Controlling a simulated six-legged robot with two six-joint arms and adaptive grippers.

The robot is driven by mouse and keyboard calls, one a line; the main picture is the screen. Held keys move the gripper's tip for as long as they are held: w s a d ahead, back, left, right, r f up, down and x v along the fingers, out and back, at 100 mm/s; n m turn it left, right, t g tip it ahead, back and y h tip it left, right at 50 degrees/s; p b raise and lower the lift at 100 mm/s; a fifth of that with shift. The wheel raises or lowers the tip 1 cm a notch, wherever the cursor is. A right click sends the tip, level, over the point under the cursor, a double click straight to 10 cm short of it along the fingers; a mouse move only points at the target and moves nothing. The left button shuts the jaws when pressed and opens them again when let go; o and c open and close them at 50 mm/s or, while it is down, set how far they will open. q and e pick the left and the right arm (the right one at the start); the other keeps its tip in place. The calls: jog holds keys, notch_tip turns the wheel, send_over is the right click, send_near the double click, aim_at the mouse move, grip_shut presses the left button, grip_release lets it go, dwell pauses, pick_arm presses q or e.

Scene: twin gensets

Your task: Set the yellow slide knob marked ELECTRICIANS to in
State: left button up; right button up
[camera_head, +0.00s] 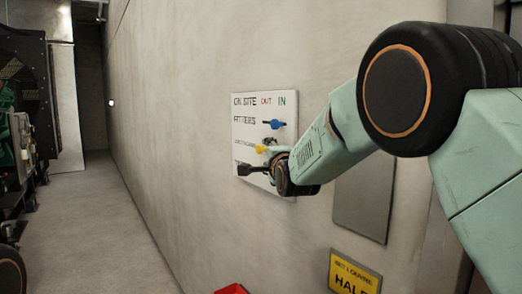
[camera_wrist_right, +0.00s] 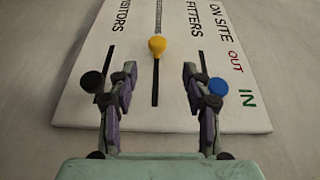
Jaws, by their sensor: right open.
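The yellow knob (camera_wrist_right: 157,45) sits at the upper end of its dark slot (camera_wrist_right: 155,88) in the right wrist view, on the OUT side; the slot runs down toward the IN side. The knob also shows in the head view (camera_head: 260,149), left of the gripper. My right gripper (camera_wrist_right: 160,70) is open, its fingers on either side of the slot, with the knob just beyond the fingertips and apart from them. In the head view the right gripper (camera_head: 257,161) is in front of the board and hides part of its lower rows. My left gripper is not in view.
The white board (camera_head: 241,127) is on the concrete wall. A blue knob (camera_wrist_right: 217,87) is close to the right finger, and a black knob (camera_wrist_right: 92,82) close to the left finger. A grey panel (camera_head: 364,200) and yellow sign (camera_head: 354,275) are nearby. The floor (camera_head: 95,220) at left is clear.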

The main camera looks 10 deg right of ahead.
aim_at(260, 150)
jog(key=shift+m, duration=0.3)
jog(key=w+p, duration=0.1)
jog(key=w, duration=0.3)
jog(key=shift+a, duration=0.2)
jog(key=w, duration=0.2)
jog(key=w+p, duration=0.1)
jog(key=shift+w+a+f, duration=0.15)
jog(key=shift+w+f, duration=0.1)
jog(key=shift+w, duration=0.35)
jog(key=shift+r, duration=0.1)
jog(key=shift+d, duration=0.2)
jog(key=shift+a, duration=0.1)
